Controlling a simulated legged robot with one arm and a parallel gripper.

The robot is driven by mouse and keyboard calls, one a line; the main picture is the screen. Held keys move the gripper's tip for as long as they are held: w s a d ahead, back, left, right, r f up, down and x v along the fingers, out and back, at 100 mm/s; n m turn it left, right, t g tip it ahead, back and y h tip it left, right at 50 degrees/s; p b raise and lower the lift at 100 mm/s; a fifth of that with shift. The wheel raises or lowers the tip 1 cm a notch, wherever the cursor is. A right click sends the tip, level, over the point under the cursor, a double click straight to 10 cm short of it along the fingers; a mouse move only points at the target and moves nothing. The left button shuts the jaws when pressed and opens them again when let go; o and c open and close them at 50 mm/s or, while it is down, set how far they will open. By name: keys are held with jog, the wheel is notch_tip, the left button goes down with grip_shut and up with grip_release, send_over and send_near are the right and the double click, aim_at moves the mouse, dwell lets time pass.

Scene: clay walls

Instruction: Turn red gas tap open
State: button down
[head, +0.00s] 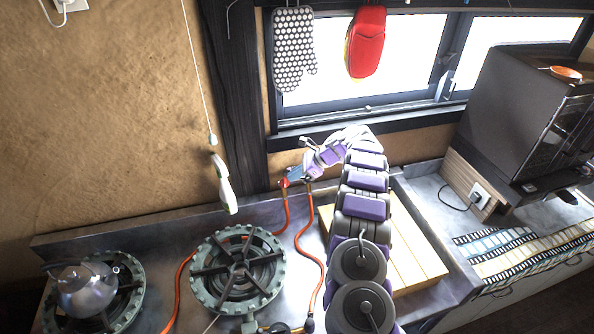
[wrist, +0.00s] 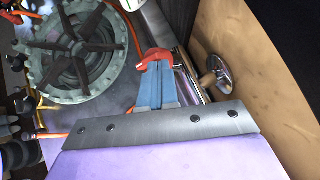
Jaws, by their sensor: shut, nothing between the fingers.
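The red gas tap (head: 284,183) is at the back of the counter, by the wall under the window. In the wrist view its red handle (wrist: 153,56) is bent over the tips of my gripper (wrist: 155,68). My gripper's two blue fingers are pressed together with nothing between them. The tips meet the handle's edge or lie just under it; I cannot tell whether they touch. A metal pipe (wrist: 188,72) runs beside the tap. In the head view my gripper (head: 291,176) partly covers the tap.
A gas burner (head: 238,270) stands in front of the tap, and a kettle (head: 87,289) is on another burner at left. Orange hoses (head: 306,235) run along the counter. A wooden board (head: 415,250) lies under my arm. A round metal knob (wrist: 216,72) juts from the wall.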

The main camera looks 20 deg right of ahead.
jog(key=shift+w+a+r+n+g+h+p, duration=0.2)
jog(key=shift+a+n+g+h+p, duration=0.3)
jog(key=shift+p, duration=0.7)
jog(key=shift+w+r+p, duration=0.1)
jog(key=shift+w+p, duration=0.05)
jog(key=shift+p, duration=0.35)
jog(key=shift+w+a+n, duration=0.1)
jog(key=shift+a+n, duration=0.2)
